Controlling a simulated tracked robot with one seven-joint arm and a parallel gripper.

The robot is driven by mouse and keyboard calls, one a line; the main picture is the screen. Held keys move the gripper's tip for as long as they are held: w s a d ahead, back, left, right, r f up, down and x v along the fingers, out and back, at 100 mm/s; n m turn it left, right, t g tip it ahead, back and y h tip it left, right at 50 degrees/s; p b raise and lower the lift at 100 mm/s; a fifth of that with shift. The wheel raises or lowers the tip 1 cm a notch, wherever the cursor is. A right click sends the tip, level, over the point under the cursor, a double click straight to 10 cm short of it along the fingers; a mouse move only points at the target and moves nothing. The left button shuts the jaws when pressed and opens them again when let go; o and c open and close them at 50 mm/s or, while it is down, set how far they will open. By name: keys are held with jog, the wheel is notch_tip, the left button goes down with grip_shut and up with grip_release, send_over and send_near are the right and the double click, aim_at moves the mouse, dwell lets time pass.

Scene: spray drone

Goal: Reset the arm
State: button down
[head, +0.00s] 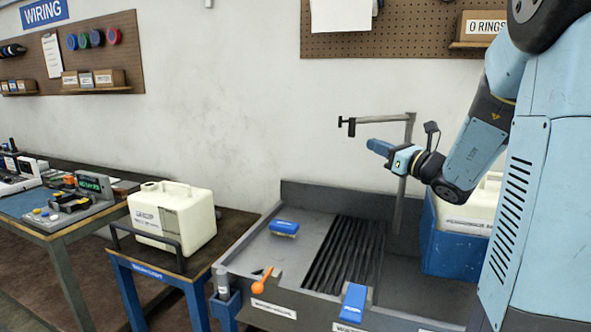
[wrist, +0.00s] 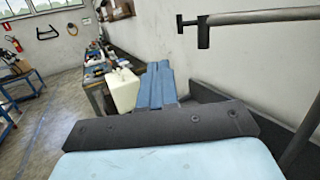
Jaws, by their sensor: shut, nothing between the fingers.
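My gripper (head: 379,147) is at the end of my blue arm, raised above the grey wash basin (head: 290,195) and pointing left. It is shut and empty. In the wrist view my gripper (wrist: 158,66) shows as a blue shape in the middle, its two fingers together. My arm is bent, with its upper links at the right of the head view. My gripper appears apart from the grey pipe with a spout (head: 409,130) close by; the same pipe shows at the right of the wrist view (wrist: 245,19).
A white jug (head: 190,215) stands on a blue-framed stand left of the basin. The basin holds a blue brush (head: 284,228) and dark ribs (head: 345,255). An orange-ended tool (head: 262,280) and a blue block (head: 352,302) are at its front. A blue crate (head: 445,250) stands right.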

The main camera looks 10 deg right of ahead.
jog(key=s+a+f+n+g, duration=0.2)
jog(key=s+a+n+g, duration=0.4)
jog(key=s+a+n, duration=0.15)
jog(key=s+a+f+n+g, duration=0.3)
jog(key=s+a+n+g, duration=0.2)
jog(key=s+a+n, duration=0.3)
jog(key=s+d+f+n+h, duration=0.2)
jog(key=s+d+n+h, duration=0.7)
jog(key=s+n, duration=0.4)
jog(key=shift+s+d+f+h, duration=0.15)
jog(key=shift+d+f+h, duration=0.2)
jog(key=shift+h, duration=0.55)
